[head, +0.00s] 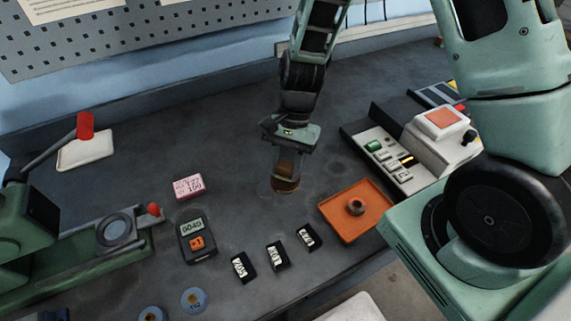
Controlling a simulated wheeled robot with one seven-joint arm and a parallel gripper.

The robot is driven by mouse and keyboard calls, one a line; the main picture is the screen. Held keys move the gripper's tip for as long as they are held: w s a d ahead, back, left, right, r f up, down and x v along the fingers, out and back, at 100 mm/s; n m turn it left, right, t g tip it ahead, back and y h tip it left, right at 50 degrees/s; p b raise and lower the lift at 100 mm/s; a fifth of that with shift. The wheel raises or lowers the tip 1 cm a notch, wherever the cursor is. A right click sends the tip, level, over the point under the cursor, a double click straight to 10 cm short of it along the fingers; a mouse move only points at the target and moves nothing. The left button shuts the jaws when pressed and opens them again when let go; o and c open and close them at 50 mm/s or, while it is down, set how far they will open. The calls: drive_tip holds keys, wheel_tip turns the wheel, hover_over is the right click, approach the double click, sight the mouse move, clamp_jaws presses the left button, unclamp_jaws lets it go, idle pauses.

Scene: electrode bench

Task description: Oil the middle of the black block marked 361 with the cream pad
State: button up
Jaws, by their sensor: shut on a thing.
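My gripper (285,178) is shut on a brown-handled piece with a dark round base (285,186), low over the bench. The underside of this piece is hidden, so I cannot see a cream face or tell whether it touches the bench. Three black blocks with white labels lie in front of it, nearer the camera: a left one (237,276), a middle one (271,267) and a right one (303,247). The labels are too small to read surely, so I cannot tell which is 361. My gripper is apart from all three.
An orange tray (340,219) with a dark ring (356,207) lies to the right of the blocks. A dark meter (197,240) and a pink box (188,187) lie to the left. A grey control box (395,150) stands behind the tray. Bench around the gripper is clear.

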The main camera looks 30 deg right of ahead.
sight(285, 165)
drive_tip(key=shift+f, duration=0.55)
idle(1.3)
drive_tip(key=shift+r+p, duration=3.1)
drive_tip(key=shift+r, duration=0.45)
